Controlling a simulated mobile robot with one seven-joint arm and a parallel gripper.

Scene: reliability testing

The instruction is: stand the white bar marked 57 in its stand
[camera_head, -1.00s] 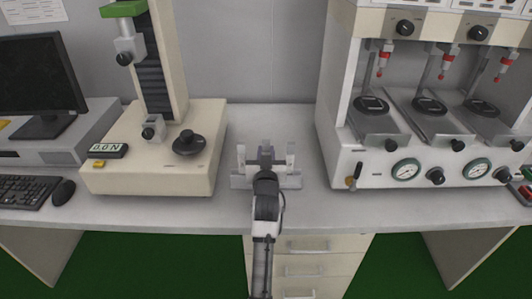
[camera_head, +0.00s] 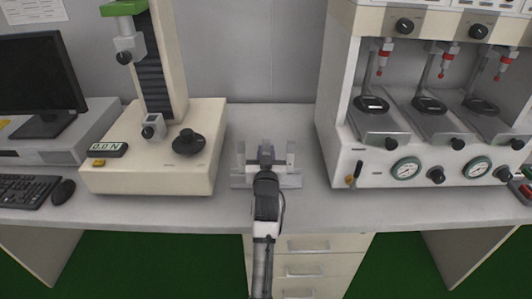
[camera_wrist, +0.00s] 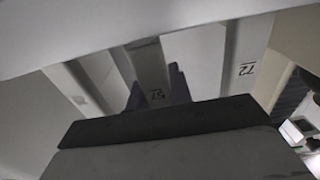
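The white bar marked 57 (camera_wrist: 149,68) shows in the wrist view, with its number close to my gripper. The two dark fingers of my gripper (camera_wrist: 157,90) lie against its two sides, so the gripper looks shut on it. In the head view my gripper (camera_head: 265,158) is over the middle of the pale stand (camera_head: 238,182), and the bar is mostly hidden there by my arm. Whether the bar's lower end sits in the stand is hidden.
A white bar marked 72 (camera_wrist: 247,60) stands to the right in the wrist view, and another white bar (camera_wrist: 78,88) to the left. A test machine (camera_head: 150,180) stands left of the stand and a dial-gauge apparatus (camera_head: 345,165) right. The bench around the stand is clear.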

